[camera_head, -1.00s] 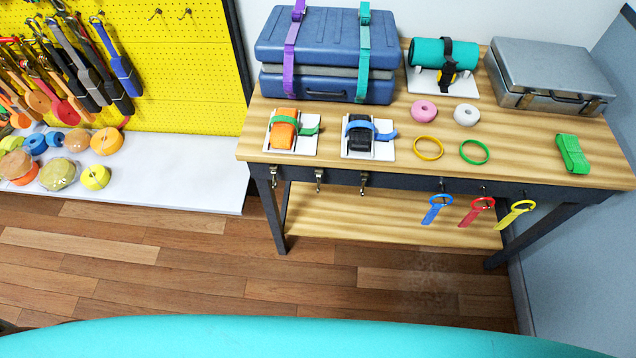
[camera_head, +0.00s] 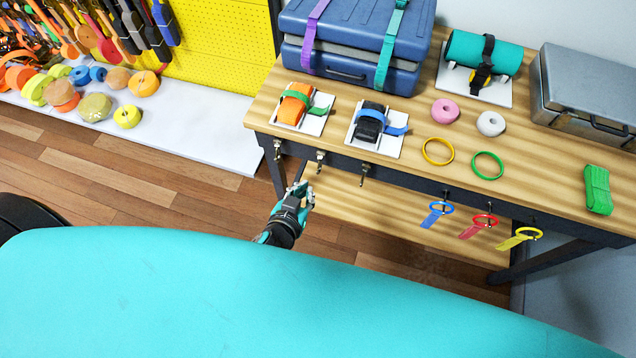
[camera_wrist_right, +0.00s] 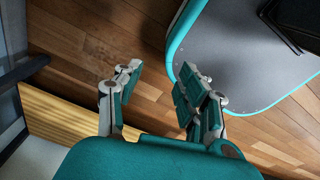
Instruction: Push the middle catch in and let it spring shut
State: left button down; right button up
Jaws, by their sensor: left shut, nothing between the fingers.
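Three small metal catches hang along the dark front rail of the workbench in the head view: the left catch (camera_head: 277,149), the middle catch (camera_head: 320,160) and the right catch (camera_head: 365,172). My left gripper (camera_head: 302,188) is shut and empty, just below and a little left of the middle catch. I cannot tell how far in front of the rail it is; no contact is clear. Whether the middle catch is open or shut is too small to tell. My right gripper (camera_wrist_right: 158,80) shows in the right wrist view with its fingers apart and nothing between them.
The wooden workbench (camera_head: 410,190) holds a blue case (camera_head: 355,45), strap boards, rings and a grey case (camera_head: 590,95). Blue, red and yellow straps hang from hooks to the right. A white low shelf with tape rolls stands left. Floor is open between.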

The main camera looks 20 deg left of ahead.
aim_at(319, 164)
pick_arm(q)
jog(key=shift+w+r+b+x, duration=0.25)
jog(key=shift+b+x, duration=0.45)
jog(key=shift+x, duration=0.7)
jog(key=shift+w+r+b+x, duration=0.1)
jog(key=shift+r+b+x, duration=0.2)
jog(key=shift+b+x, duration=0.8)
jog(key=shift+w+r+b+x, duration=0.15)
jog(key=shift+r+b+x, duration=0.2)
jog(key=shift+x, duration=1.35)
jog(key=shift+f, duration=0.15)
jog(key=shift+w+f+b, duration=0.3)
jog(key=shift+w, duration=0.35)
jog(key=shift+p+v, duration=0.8)
jog(key=shift+v, duration=0.1)
jog(key=p+v, duration=0.2)
jog(key=v, duration=0.2)
jog(key=shift+s, duration=0.1)
